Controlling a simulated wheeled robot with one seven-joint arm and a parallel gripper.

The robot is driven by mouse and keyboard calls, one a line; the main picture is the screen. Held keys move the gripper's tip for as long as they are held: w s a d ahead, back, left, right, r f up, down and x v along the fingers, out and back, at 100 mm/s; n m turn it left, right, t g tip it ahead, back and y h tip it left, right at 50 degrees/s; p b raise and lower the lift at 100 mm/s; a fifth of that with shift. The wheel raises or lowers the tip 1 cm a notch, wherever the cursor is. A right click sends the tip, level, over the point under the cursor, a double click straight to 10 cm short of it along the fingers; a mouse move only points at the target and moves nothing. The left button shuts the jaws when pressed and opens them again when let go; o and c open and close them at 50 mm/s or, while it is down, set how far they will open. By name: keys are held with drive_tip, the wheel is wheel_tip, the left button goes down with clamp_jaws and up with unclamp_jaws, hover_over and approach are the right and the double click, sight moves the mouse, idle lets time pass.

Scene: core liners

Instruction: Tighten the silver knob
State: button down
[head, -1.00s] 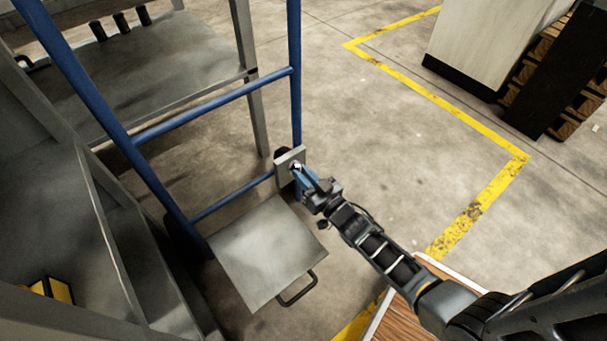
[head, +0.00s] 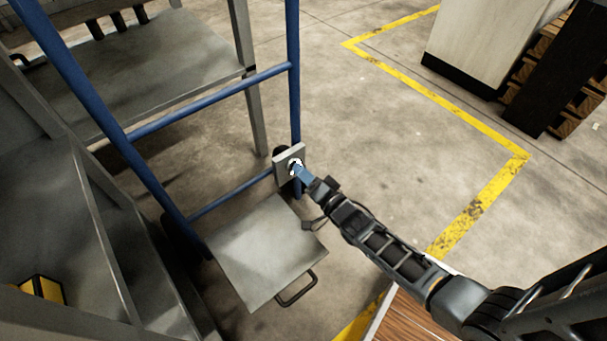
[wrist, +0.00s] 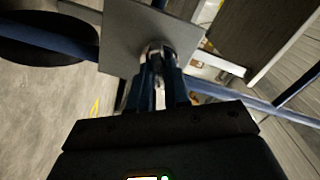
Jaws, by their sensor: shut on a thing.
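The silver knob (head: 295,166) sits on the front of a small square grey plate (head: 283,172), which is fixed to a blue upright post of the frame. My gripper (head: 298,170) reaches the plate from the lower right and is shut on the knob. In the wrist view, the knob (wrist: 157,54) shows as a bright rounded piece between my blue fingertips (wrist: 158,80), in front of the plate (wrist: 125,38). The fingers hide most of the knob, so its turn angle cannot be told.
A grey metal box with a black handle (head: 265,252) stands just below the plate. Blue rails (head: 205,103) and a grey metal table (head: 160,60) lie to the left. A wooden surface (head: 415,320) is at the lower right. Open floor with yellow line (head: 440,95) lies right.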

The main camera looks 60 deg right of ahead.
drive_tip(key=m+b, duration=0.2)
drive_tip(key=m, duration=0.4)
drive_tip(key=shift+f, duration=0.2)
idle(0.4)
drive_tip(key=c, duration=1.1)
unclamp_jaws()
drive_tip(key=shift+r, duration=0.1)
drive_tip(key=shift+p+v, duration=1.2)
drive_tip(key=shift+v, duration=2.75)
